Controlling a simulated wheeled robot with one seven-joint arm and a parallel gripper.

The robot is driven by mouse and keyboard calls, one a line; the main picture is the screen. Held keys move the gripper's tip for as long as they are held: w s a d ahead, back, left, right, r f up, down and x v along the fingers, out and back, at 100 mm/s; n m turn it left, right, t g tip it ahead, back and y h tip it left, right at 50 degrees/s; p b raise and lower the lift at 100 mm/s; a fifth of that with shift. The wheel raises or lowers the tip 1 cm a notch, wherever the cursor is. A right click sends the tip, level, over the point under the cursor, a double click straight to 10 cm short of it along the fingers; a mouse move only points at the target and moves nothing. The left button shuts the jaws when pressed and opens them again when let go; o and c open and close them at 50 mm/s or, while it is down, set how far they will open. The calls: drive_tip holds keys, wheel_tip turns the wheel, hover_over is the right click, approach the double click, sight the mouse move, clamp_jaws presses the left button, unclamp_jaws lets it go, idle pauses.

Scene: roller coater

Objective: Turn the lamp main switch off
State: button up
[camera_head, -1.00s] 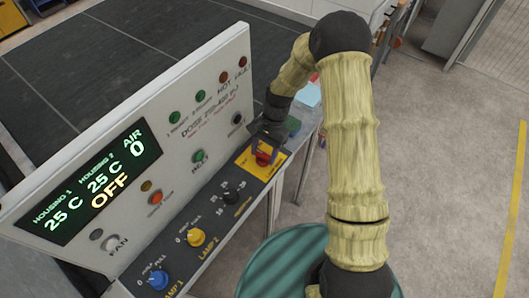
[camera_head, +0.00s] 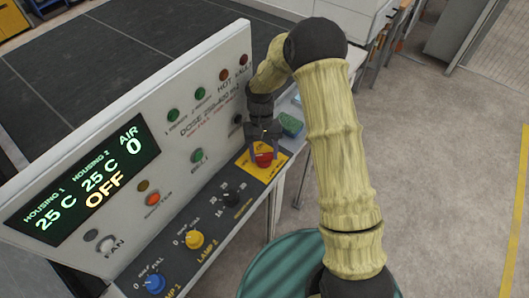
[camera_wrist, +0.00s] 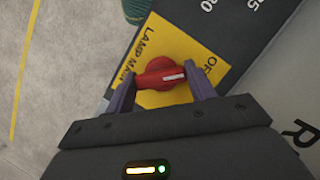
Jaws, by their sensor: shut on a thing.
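The lamp main switch is a red knob (camera_head: 264,160) on a yellow plate (camera_head: 254,168) at the right end of the sloped console. In the wrist view the red knob (camera_wrist: 160,73) lies across the yellow plate (camera_wrist: 172,40), its white mark pointing right, toward the partly visible "OF…" lettering. "LAMP MAIN" is printed on the left. My gripper (camera_head: 264,146) is over the knob. In the wrist view my gripper (camera_wrist: 162,88) has one finger at each end of the knob and is shut on it.
The upright panel (camera_head: 150,130) stands close behind, with a display (camera_head: 85,182) reading OFF, buttons and lamps. A blue knob (camera_head: 155,283), yellow knob (camera_head: 194,239) and black knob (camera_head: 231,194) sit left along the console. A green block (camera_head: 291,124) lies beyond the switch.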

sight(264, 153)
drive_tip(key=shift+w, duration=0.1)
idle(0.3)
drive_tip(key=o, duration=1)
wheel_tip(264, 153, up, 10)
drive_tip(key=b, duration=0.3)
